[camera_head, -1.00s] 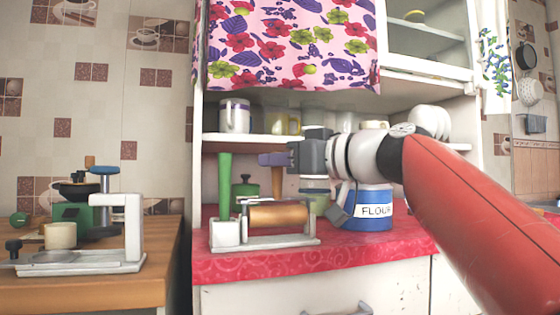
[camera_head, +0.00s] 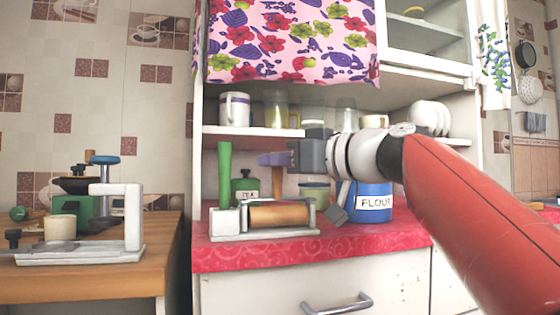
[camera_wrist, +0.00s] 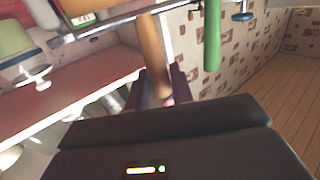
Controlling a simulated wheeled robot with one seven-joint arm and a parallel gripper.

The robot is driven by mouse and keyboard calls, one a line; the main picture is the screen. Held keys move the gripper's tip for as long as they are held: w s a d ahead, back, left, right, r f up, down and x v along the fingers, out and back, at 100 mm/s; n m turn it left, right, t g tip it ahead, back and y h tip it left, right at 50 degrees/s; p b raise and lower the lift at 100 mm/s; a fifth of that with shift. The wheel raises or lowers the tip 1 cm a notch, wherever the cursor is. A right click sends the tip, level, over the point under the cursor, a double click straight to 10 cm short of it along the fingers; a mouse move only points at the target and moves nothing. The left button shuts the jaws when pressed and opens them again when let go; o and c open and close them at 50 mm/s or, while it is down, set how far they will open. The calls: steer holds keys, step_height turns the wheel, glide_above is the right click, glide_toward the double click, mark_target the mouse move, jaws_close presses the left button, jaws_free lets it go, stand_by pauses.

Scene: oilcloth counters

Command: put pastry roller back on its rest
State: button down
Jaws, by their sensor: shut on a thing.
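The pastry roller has a tan wooden cylinder (camera_head: 280,215) and an upright wooden handle, which shows in the wrist view (camera_wrist: 153,55). My gripper (camera_head: 275,159) is shut on the handle near its top, with a dark finger on each side. The cylinder lies level, low over the white rest (camera_head: 228,224), between its raised ends. I cannot tell whether it touches the rest. The rest stands on the red counter, with a green upright handle (camera_head: 225,172) at its left.
A green TEA tin (camera_head: 245,190) and a blue FLOUR canister (camera_head: 372,203) stand behind the rest. A shelf (camera_head: 255,132) with mugs and jars is just above my gripper. A white press (camera_head: 125,225) stands on the wooden counter at left.

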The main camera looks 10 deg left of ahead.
steer(key=c, duration=1.1)
jaws_free()
steer(key=shift+c, duration=0.2)
steer(key=shift+d, duration=0.1)
steer(key=b+v, duration=0.1)
steer(key=v, duration=0.7)
steer(key=s+d+f+m+h+p, duration=0.3)
steer(key=d+f, duration=0.4)
steer(key=f, duration=0.6)
steer(key=s+d+f+m+g+h+p, duration=0.1)
steer(key=s+d+f+m+h+p, duration=0.2)
steer(key=f, duration=1)
steer(key=s+d+f+m+h+p, duration=0.3)
steer(key=s+d+f+m+h, duration=0.4)
steer(key=s+d+f+h, duration=0.3)
step_height(320, 180, down, 3)
steer(key=shift+s+d+r+g+p, duration=0.1)
steer(key=shift+s+d+g+p, duration=0.3)
steer(key=shift+d, duration=0.25)
